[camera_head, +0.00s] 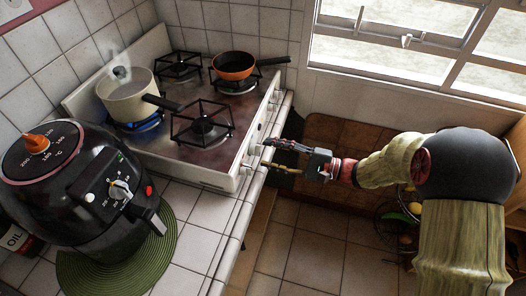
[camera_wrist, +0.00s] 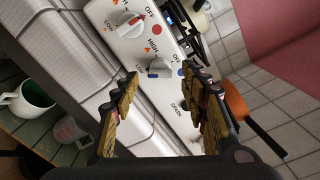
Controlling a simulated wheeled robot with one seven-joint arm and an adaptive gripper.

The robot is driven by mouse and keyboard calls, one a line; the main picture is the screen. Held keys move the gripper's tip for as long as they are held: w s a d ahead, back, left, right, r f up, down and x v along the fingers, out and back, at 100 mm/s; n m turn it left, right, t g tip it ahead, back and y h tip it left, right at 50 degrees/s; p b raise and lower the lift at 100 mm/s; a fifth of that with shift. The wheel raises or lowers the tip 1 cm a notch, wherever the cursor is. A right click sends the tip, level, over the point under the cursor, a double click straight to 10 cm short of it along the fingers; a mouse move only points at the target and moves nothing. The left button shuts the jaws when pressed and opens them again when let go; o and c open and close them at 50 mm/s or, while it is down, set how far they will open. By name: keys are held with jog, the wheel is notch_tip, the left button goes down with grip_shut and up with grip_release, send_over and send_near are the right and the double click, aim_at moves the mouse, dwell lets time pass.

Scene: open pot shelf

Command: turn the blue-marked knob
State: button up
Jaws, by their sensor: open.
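My gripper (camera_wrist: 160,77) is open, with one finger on each side of the blue-marked knob in the picture. I cannot tell whether the fingers touch it. In the head view my gripper (camera_head: 267,155) is at the stove's front edge, and the knob there is hard to make out.
A black air fryer (camera_head: 95,190) stands on the counter at left. The floor in front is clear.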

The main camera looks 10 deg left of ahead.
jog(key=d, duration=0.8)
jog(key=shift+s+d, duration=0.3)
jog(key=shift+d, duration=0.1)
